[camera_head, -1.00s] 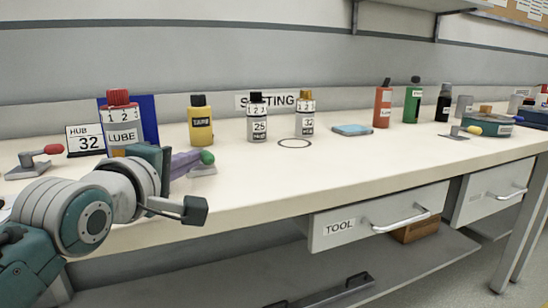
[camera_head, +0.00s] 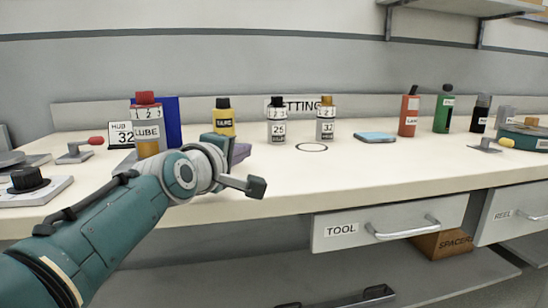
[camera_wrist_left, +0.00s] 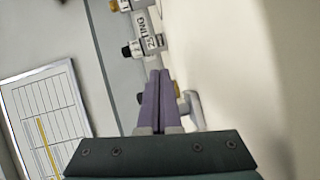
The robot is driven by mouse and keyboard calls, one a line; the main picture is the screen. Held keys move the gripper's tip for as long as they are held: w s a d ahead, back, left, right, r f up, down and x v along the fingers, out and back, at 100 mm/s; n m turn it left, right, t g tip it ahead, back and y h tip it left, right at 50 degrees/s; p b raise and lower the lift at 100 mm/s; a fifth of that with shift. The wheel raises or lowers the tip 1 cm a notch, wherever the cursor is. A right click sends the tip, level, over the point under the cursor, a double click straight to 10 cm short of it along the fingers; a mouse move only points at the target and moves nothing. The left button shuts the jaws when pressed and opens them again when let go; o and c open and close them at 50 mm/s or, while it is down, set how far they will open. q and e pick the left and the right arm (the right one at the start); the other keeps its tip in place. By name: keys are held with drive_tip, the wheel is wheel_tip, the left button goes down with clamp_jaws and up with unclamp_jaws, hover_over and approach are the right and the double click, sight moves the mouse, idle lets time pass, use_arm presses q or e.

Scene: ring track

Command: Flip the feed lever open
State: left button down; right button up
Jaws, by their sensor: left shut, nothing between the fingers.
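My left gripper (camera_head: 240,152) reaches over the bench from the left. Its purple fingers are shut together with nothing between them, and it shows large in the left wrist view (camera_wrist_left: 160,95). A grey lever piece (camera_wrist_left: 193,108) shows just beside the fingers in the wrist view; its knob is hidden there, and my gripper covers that spot in the head view. A red-knobbed lever (camera_head: 84,149) stands at the left, and a yellow-knobbed lever (camera_head: 490,145) at the right. No label shows which one is the feed lever. My right gripper is not in view.
Behind my gripper stand the LUBE bottle (camera_head: 147,125), a yellow bottle (camera_head: 223,118) and two bottles, 25 (camera_head: 277,128) and 32 (camera_head: 325,127). A blue pad (camera_head: 375,137) lies further right. The bench front between gripper and TOOL drawer (camera_head: 390,222) is clear.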

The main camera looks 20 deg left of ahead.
use_arm(q)
drive_tip(key=shift+w+d+b, duration=0.2)
drive_tip(key=shift+w+b, duration=0.35)
drive_tip(key=shift+w, duration=0.85)
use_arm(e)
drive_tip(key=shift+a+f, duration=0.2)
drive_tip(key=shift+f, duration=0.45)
use_arm(q)
drive_tip(key=shift+r, duration=0.1)
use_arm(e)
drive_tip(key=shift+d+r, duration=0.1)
